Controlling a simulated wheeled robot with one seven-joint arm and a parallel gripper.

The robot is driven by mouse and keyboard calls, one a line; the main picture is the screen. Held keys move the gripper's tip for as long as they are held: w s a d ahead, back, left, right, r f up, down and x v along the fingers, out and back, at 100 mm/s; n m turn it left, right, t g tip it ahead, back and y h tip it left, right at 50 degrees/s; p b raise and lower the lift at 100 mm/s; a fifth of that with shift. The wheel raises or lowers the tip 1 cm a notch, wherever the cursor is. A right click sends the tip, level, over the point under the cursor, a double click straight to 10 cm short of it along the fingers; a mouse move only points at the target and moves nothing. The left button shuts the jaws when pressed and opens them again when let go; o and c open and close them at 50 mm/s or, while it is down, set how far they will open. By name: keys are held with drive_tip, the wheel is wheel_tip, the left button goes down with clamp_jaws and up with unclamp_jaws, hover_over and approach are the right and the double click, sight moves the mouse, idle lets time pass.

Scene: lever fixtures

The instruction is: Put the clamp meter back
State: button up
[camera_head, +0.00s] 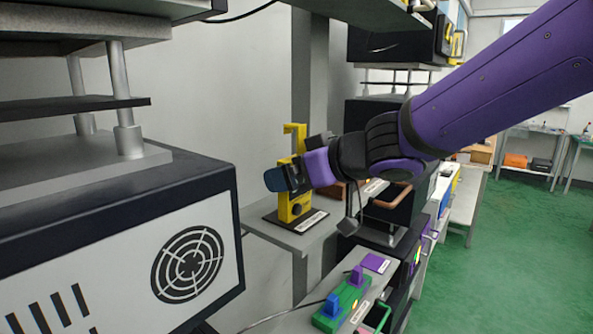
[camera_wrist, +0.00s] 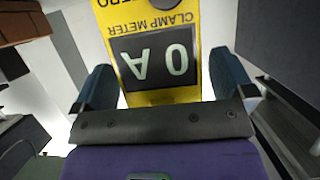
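The yellow clamp meter (camera_head: 298,207) stands upright on a black base plate (camera_head: 317,221) with a white label, on a grey shelf in the head view. Its hooked yellow top (camera_head: 296,130) rises above my gripper. In the wrist view the clamp meter (camera_wrist: 206,20) lies beyond and between my fingers, with its dark display reading "0 A" upside down. My gripper (camera_head: 280,179) is at the meter's middle in the head view and covers part of it. In the wrist view my gripper (camera_wrist: 162,80) has its fingers wide apart, with a narrow gap at the right finger. Contact at the left finger is unclear.
A large dark-and-white cabinet with a round vent (camera_head: 187,264) fills the left foreground. A green panel with blue and purple knobs (camera_head: 341,306) is below. A dark bin with an orange-brown rim (camera_head: 388,207) stands right of the meter. Green floor (camera_head: 530,240) is open at right.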

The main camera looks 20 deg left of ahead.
drive_tip(key=shift+d+r, duration=0.1)
drive_tip(key=shift+r, duration=0.15)
drive_tip(key=v, duration=1.2)
drive_tip(key=shift+s+f, duration=0.1)
